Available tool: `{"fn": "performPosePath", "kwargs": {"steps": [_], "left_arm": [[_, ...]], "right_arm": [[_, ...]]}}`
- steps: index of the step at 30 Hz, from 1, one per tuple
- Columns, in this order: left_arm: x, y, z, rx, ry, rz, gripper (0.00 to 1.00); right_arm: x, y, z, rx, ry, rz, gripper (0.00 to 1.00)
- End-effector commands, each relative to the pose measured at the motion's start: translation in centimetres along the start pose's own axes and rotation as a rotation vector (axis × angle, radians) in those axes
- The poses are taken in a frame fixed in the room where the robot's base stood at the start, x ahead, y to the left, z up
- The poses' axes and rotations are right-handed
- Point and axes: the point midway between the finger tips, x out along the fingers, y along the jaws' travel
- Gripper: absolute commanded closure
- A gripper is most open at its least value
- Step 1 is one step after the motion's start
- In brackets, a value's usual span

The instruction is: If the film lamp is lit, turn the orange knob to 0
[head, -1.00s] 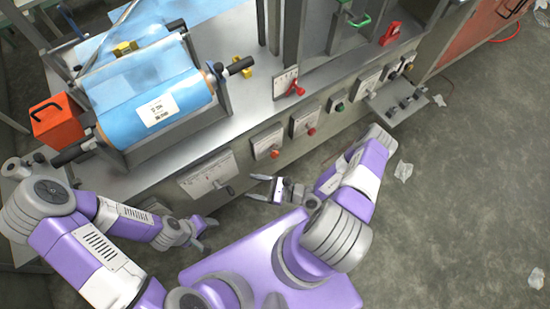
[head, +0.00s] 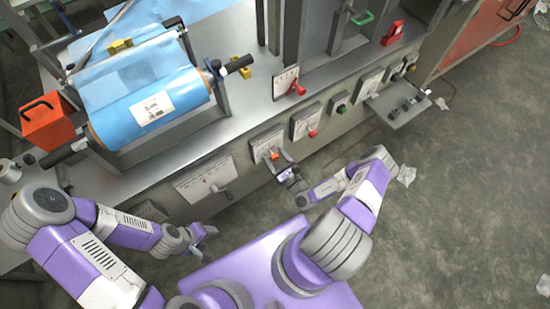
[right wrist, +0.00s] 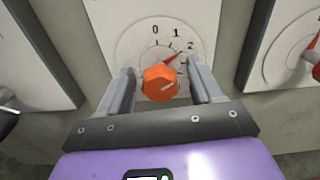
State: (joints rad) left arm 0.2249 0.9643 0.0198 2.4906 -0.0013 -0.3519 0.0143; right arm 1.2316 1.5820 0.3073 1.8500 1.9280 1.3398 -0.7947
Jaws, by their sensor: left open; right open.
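The orange knob (head: 275,155) is on a white dial plate on the machine's front panel. In the right wrist view the orange knob (right wrist: 160,84) faces me, and its red pointer aims up-right, close to the 2 mark on a scale showing 0, 1 and 2. My right gripper (right wrist: 162,76) is open, its two fingers on either side of the knob with small visible gaps. It also shows in the head view (head: 281,163). My left gripper (head: 206,238) is open and empty, low in front of the machine. I cannot make out which part is the film lamp or whether it is lit.
A dial with a red knob (head: 312,133) is just right of the orange one; a green button (head: 341,108) is further right. A lever panel (head: 214,187) is to the left. A blue film roll (head: 150,105) sits above. A small shelf (head: 398,112) juts out at right.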

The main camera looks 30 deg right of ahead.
Motion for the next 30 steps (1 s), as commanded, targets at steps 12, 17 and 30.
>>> {"fn": "performPosePath", "kwargs": {"steps": [12, 17, 30], "left_arm": [[0.0, 0.0, 0.0, 0.000, 0.000, 0.000, 0.44], [0.0, 0.0, 0.0, 0.000, 0.000, 0.000, 0.44], [-1.4, 0.5, 0.1, 0.000, 0.000, 0.000, 0.44]], "right_arm": [[0.1, 0.0, 0.0, 0.000, 0.000, 0.001, 0.63], [0.1, 0.0, 0.0, 0.000, 0.000, 0.001, 0.87], [0.0, 0.1, 0.3, -0.094, 0.001, 0.003, 0.90]]}}
